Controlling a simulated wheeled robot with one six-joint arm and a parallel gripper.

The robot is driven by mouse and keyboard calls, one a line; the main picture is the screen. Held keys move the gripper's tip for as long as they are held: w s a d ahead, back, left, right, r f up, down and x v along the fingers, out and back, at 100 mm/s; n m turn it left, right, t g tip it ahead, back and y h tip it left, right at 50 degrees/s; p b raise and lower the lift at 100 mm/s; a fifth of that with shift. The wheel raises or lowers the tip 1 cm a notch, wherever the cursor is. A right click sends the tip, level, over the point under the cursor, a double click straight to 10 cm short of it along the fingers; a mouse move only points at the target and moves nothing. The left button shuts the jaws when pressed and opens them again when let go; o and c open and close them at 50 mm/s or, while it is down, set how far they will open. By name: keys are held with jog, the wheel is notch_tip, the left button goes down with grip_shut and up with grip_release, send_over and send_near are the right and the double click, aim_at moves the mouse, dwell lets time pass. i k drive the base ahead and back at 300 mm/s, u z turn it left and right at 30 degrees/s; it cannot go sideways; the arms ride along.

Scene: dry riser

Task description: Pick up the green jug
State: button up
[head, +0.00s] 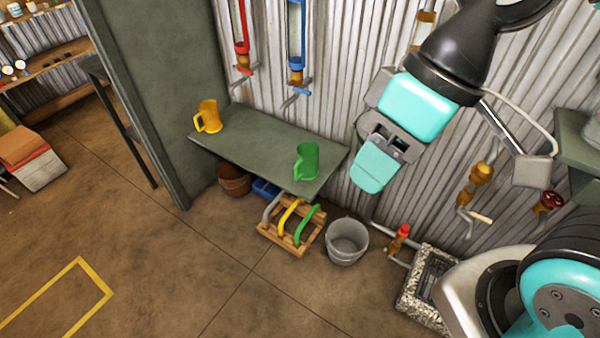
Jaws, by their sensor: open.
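The green jug (307,162) stands upright near the right end of a grey-green shelf (245,148), with its handle toward the left. A yellow-orange jug (209,117) stands at the shelf's left end. My gripper (372,172) is up and to the right of the green jug in the picture, apart from it and holding nothing that I can see. Its fingers point down and are seen mostly from one side, so the gap between them is largely hidden.
A grey bucket (347,240) and a wooden rack (291,226) with coloured handles stand on the floor below the shelf. Red (241,45) and blue (297,50) pipes run down the corrugated wall behind it. The floor at left is mostly clear.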

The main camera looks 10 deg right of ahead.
aim_at(306, 167)
jog(key=u, duration=0.35)
jog(key=i, duration=1.4)
jog(key=z, duration=0.7)
